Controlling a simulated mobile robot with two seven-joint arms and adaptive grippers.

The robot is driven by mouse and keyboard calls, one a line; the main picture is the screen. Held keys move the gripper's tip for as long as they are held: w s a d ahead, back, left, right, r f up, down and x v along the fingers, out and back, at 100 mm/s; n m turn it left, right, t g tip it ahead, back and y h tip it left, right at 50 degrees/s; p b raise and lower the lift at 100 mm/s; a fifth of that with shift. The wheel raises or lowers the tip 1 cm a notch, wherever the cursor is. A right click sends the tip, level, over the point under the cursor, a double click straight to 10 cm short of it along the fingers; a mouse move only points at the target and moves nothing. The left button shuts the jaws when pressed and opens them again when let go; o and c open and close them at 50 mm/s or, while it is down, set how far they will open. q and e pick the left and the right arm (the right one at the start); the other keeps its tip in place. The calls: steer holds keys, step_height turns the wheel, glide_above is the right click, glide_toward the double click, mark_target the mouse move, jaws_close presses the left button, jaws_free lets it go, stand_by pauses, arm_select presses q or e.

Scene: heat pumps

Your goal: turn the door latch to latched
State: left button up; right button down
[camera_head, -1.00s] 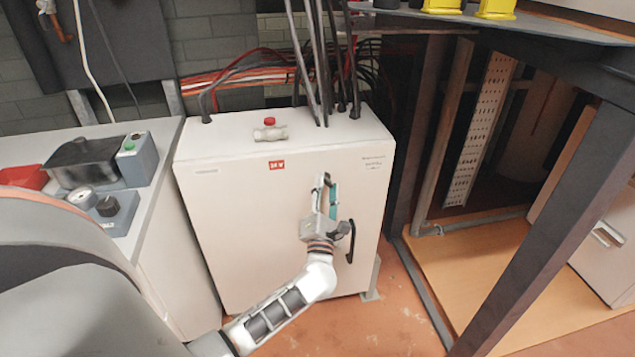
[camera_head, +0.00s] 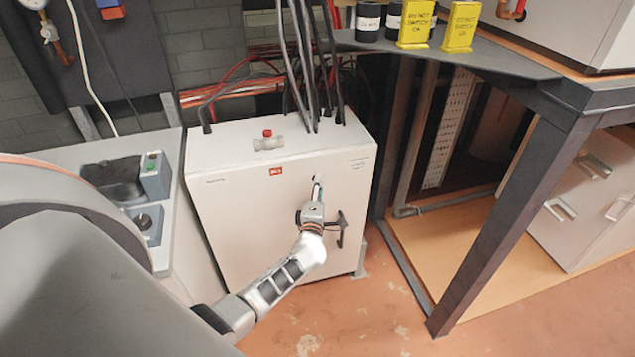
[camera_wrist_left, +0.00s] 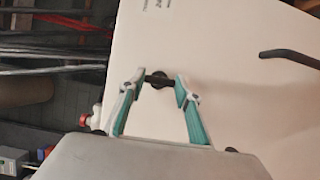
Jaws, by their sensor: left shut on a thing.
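The white cabinet door (camera_head: 250,220) faces me in the head view, with a black bar handle (camera_head: 341,230) on its right side. The door (camera_wrist_left: 225,60) and handle (camera_wrist_left: 290,55) also show in the left wrist view. My left gripper (camera_head: 318,181) is at the door's upper right, above and left of the handle. In the wrist view, my left gripper (camera_wrist_left: 160,84) has its fingertips on both sides of the small dark latch (camera_wrist_left: 157,79), shut on it. The latch is mostly hidden in the head view. My right gripper is not in view.
A valve with a red knob (camera_head: 268,141) sits on the cabinet top, where black cables (camera_head: 309,70) enter. A grey bench (camera_head: 190,235) stands at the left. A dark metal table frame (camera_head: 505,215) stands at the right. Floor (camera_head: 375,310) in front is clear.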

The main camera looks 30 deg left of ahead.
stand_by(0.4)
arm_select(q)
steer(key=o, duration=1.1)
steer(key=v, duration=1.2)
